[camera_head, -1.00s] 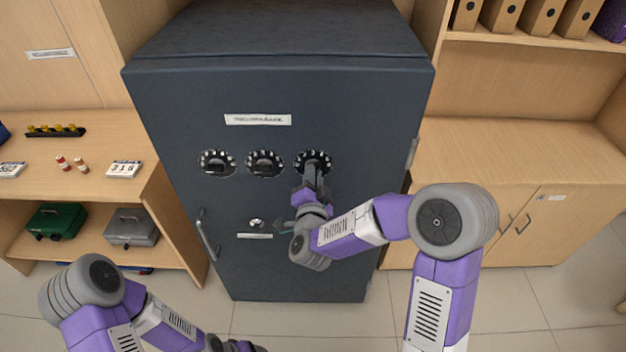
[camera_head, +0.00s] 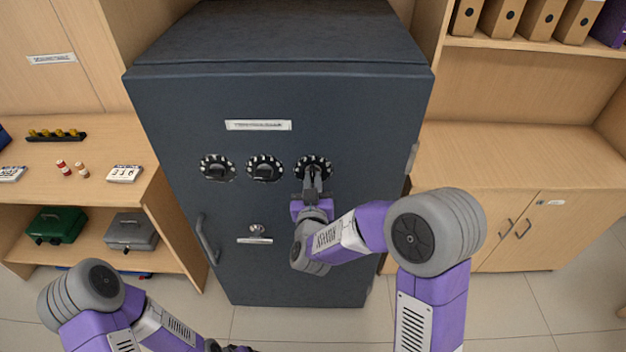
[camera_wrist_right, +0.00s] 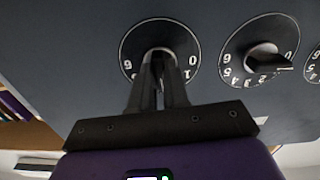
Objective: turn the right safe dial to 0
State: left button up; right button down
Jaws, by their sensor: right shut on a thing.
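The right safe dial (camera_head: 313,160) is a round black dial with white marks, the rightmost of three on the dark blue safe (camera_head: 290,110). My right gripper (camera_head: 313,178) reaches it from below and is shut on its knob. In the right wrist view the dial (camera_wrist_right: 180,38) shows a 0 and a 1 at its right edge and a 6 or 9 at its left. The fingers (camera_wrist_right: 158,62) cover the knob and the lower part of the dial. My left gripper (camera_head: 235,348) is partly cut off at the bottom edge, and its jaws are unclear.
The middle dial (camera_head: 264,168) and left dial (camera_head: 216,168) sit left of the held one. A long handle (camera_head: 206,237) juts from the safe's left side. Wooden cabinets flank the safe.

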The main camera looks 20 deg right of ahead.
jog(key=n+p, duration=0.1)
jog(key=n, duration=0.2)
jog(key=shift+n, duration=0.4)
jog(key=n+p, duration=0.3)
jog(key=n, duration=0.1)
jog(key=shift+n, duration=0.3)
jog(key=n+p, duration=0.3)
jog(key=n, duration=0.2)
jog(key=shift+r, duration=0.1)
jog(key=shift+n+p, duration=1.1)
jog(key=shift+n, duration=0.5)
jog(key=c, duration=1.1)
grip_release()
